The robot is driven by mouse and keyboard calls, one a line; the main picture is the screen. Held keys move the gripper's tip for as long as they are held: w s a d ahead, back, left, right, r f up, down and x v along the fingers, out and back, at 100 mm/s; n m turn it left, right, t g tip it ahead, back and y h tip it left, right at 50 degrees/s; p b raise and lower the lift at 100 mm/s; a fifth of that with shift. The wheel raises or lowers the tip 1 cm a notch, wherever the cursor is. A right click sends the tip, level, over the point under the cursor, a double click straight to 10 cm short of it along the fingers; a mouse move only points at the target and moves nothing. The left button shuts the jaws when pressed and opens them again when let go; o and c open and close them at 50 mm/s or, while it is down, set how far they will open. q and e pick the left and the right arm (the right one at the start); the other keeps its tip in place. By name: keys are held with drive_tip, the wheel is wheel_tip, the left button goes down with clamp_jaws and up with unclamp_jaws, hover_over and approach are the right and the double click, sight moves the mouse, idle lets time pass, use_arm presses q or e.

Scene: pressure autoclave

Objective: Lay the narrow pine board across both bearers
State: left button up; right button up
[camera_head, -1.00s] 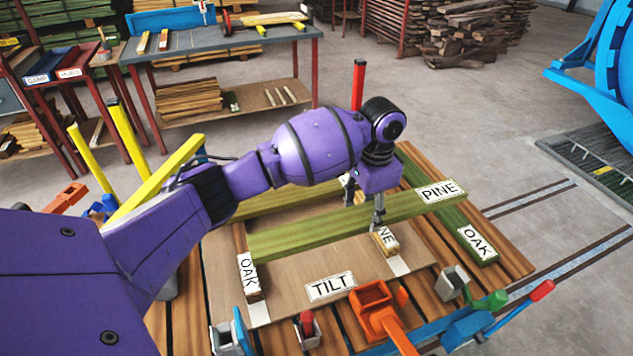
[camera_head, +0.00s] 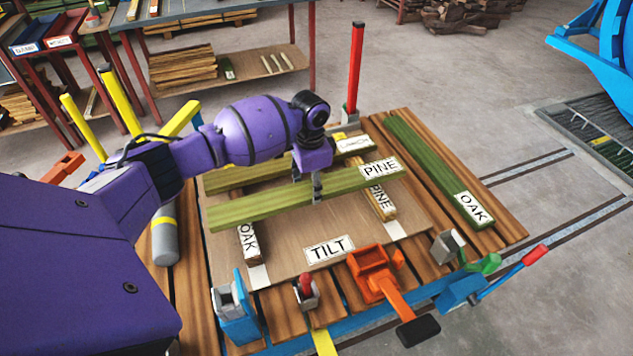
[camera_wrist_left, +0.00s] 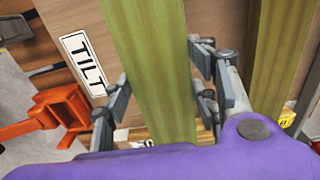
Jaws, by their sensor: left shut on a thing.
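The narrow pine board (camera_head: 262,204) is long, green and labelled PINE. My left gripper (camera_head: 317,188) is shut on it around its middle; in the left wrist view the fingers (camera_wrist_left: 162,98) stand on either side of the board (camera_wrist_left: 150,50). The board spans over two short bearers, one labelled OAK (camera_head: 250,243) at left and one labelled PINE (camera_head: 381,202) at right. My right gripper is not in view.
Another green board (camera_head: 235,176), its label partly hidden, lies behind. A green OAK board (camera_head: 440,170) lies at right on the slatted table.

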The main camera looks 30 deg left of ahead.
sight(311, 188)
use_arm(q)
wheel_tip(311, 188, down, 3)
drive_tip(key=shift+a+f, duration=0.1)
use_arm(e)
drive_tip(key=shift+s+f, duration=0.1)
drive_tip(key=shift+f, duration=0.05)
use_arm(q)
drive_tip(key=shift+f, duration=0.15)
drive_tip(key=o, duration=1.6)
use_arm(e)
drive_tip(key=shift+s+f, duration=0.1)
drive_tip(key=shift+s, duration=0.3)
